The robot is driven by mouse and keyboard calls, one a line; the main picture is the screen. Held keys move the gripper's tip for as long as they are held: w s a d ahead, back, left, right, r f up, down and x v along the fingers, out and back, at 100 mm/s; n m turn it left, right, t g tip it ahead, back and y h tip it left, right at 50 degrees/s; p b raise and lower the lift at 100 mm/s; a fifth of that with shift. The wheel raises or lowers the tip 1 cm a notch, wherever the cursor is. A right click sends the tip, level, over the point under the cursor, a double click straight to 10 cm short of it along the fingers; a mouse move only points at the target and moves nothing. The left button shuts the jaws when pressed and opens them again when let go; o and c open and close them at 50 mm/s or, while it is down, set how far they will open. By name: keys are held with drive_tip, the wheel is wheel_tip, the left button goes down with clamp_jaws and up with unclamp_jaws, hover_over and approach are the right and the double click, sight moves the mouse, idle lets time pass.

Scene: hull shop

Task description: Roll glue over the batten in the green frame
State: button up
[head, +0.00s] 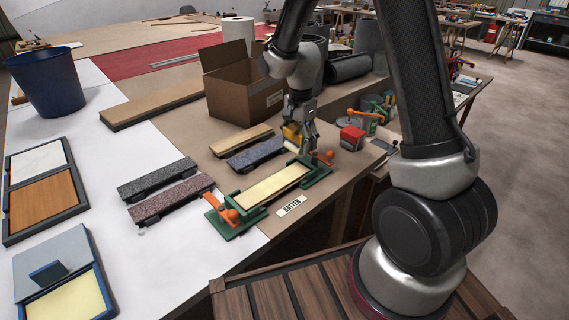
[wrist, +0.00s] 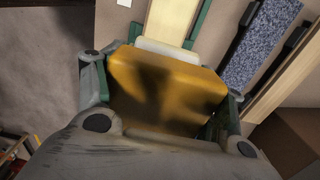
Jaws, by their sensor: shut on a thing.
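A pale cream batten (head: 272,184) lies in the green frame (head: 245,222), which has orange clamp handles at its ends. Both also show in the wrist view, the batten (wrist: 170,20) running away at the top and the frame (wrist: 201,22) along its side. My gripper (head: 299,132) is shut on a yellow-orange glue roller (head: 291,134) near the frame's far end. In the wrist view the roller's body (wrist: 165,88) fills the space between the fingers, and its white roller (wrist: 167,49) overlaps the batten's near end. I cannot tell whether they touch.
A card label (head: 291,206) lies before the frame. Speckled bars (head: 255,153) and a wooden strip (head: 240,139) lie beside it. An open cardboard box (head: 240,98) stands behind. A blue tray with a yellow pad (head: 70,301) is at lower left. A red block (head: 352,138) stands right.

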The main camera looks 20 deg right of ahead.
drive_tip(key=shift+a, duration=0.1)
drive_tip(key=s+a, duration=0.4)
drive_tip(key=a, duration=0.5)
drive_tip(key=s+a, duration=0.4)
drive_tip(key=a, duration=0.5)
drive_tip(key=shift+s+a, duration=0.25)
drive_tip(key=shift+s, duration=0.05)
drive_tip(key=shift+d, duration=0.1)
